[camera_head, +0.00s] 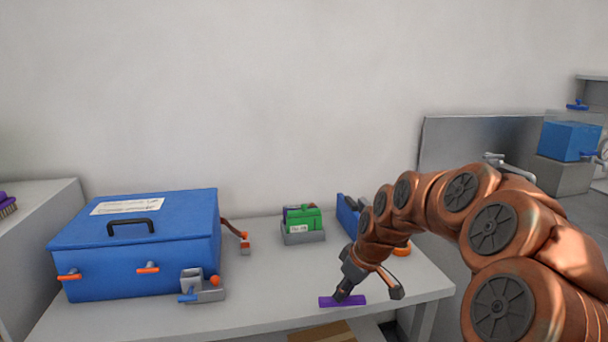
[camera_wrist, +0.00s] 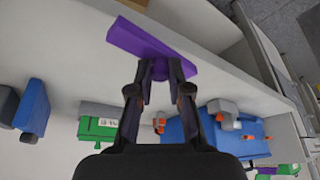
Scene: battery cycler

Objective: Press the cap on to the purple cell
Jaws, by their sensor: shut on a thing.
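A flat purple bar (camera_head: 354,301) is at the bench's front edge in the head view. My gripper (camera_head: 343,291) points down at the bar. I cannot make out a separate cap.
A large blue box (camera_head: 135,250) with orange-tipped levers fills the bench's left side. A small grey fixture (camera_head: 208,295) stands at its front corner. A blue piece (camera_head: 347,215) stands behind my arm. The bench top (camera_head: 275,290) is clear between the fixture and the bar.

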